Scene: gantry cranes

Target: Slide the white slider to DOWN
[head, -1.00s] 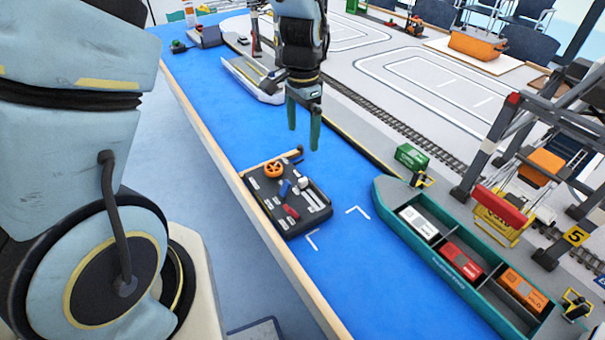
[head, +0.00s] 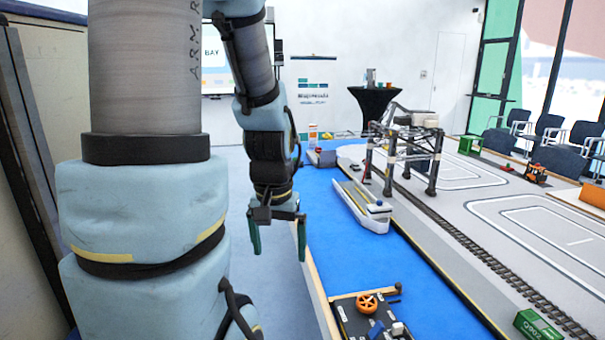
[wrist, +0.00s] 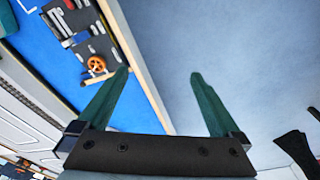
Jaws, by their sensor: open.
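The dark control panel (head: 348,318) shows at the bottom edge of the head view, cut off by the frame. It carries an orange wheel (head: 367,303), a blue control (head: 376,329) and a white block (head: 397,328) that looks like the slider's knob. The slider's track and its end labels are out of the head view. The panel also shows in the wrist view (wrist: 88,35), upper left, too small to read. My gripper (head: 278,250) is open and empty, fingers pointing down, left of the panel and apart from it. Its green fingers also show in the wrist view (wrist: 160,75).
The panel stands on a blue surface (head: 345,255) with a wooden edge. A white boat (head: 362,207) and a gantry crane (head: 405,160) stand farther back. A green container (head: 537,326) is at the lower right. Free floor lies under my gripper.

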